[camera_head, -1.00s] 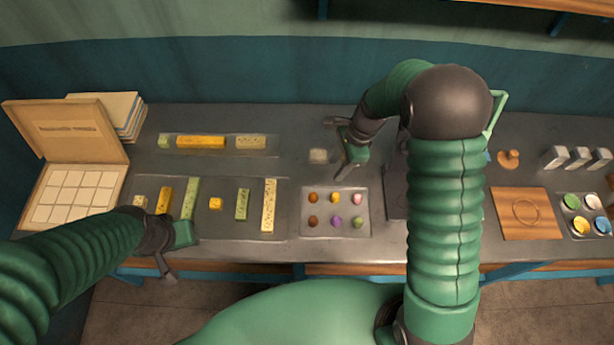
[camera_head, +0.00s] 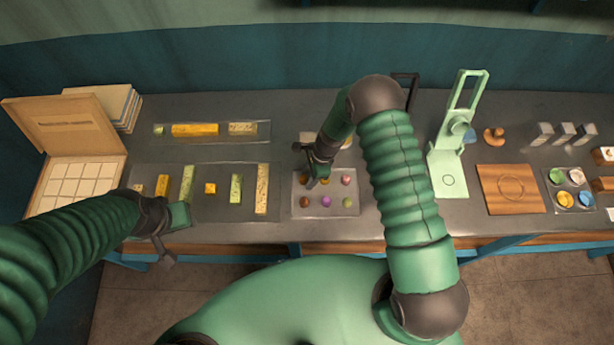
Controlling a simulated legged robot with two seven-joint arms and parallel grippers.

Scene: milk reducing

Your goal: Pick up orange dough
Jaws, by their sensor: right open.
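Several small dough balls sit in two rows on a clear tray (camera_head: 336,212) near the middle of the table. The orange dough (camera_head: 303,180) is at the back left of the tray, partly hidden by my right gripper. A yellow-orange ball (camera_head: 325,181) and a pink ball (camera_head: 346,180) are to its right. Brown-red, purple (camera_head: 326,202) and green balls form the front row. My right gripper (camera_head: 306,166) is open and empty, over the tray's back left corner, close to the orange dough. My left gripper (camera_head: 170,233) is at the table's front left edge, away from the dough; its jaws are unclear.
Trays with yellow and green bars (camera_head: 188,182) lie to the left, beside an open wooden box (camera_head: 78,185). To the right are a pale green press (camera_head: 448,160), a wooden board (camera_head: 511,188) and a tray of coloured cups (camera_head: 570,190).

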